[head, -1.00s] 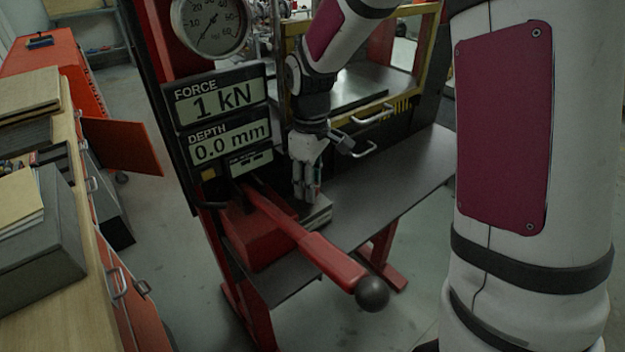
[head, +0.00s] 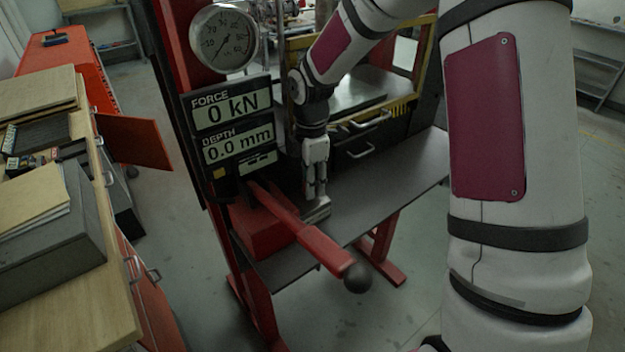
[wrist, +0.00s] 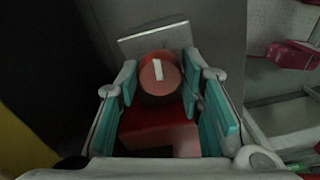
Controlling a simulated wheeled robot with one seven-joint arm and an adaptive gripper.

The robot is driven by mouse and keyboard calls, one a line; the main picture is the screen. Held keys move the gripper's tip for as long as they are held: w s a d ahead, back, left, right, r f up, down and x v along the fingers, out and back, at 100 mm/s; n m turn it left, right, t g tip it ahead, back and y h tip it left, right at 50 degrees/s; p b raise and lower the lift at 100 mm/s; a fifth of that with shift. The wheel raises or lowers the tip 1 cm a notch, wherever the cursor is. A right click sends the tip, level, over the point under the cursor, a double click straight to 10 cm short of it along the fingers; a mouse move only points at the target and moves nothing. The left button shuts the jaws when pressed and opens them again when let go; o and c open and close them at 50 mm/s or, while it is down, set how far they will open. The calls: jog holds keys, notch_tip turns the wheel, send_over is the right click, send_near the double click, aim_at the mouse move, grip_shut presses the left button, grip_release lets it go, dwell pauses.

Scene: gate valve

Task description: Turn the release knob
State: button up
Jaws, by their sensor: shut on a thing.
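The release knob (wrist: 158,76) is round and red with a white mark, and in the wrist view it sits between my two fingers. My gripper (wrist: 163,90) has teal pads and is shut on the knob. The white mark stands nearly upright in the picture. In the head view my gripper (head: 316,195) points down beside the red pump body (head: 262,228), and the knob is hidden there. The readout (head: 226,108) shows FORCE 0 kN, and the one below (head: 238,145) shows DEPTH 0.0 mm.
A red pump handle (head: 322,248) with a black ball end (head: 357,278) sticks out close to my gripper. A round dial gauge (head: 223,38) is above the readouts. The dark press table (head: 395,180) has clear room to the right. A wooden bench (head: 75,300) stands at left.

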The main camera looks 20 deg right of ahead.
jog(key=shift+n, duration=0.5)
jog(key=o, duration=1.2)
jog(key=shift+c, duration=0.2)
jog(key=shift+r, duration=0.1)
notch_tip(320, 180, up, 12)
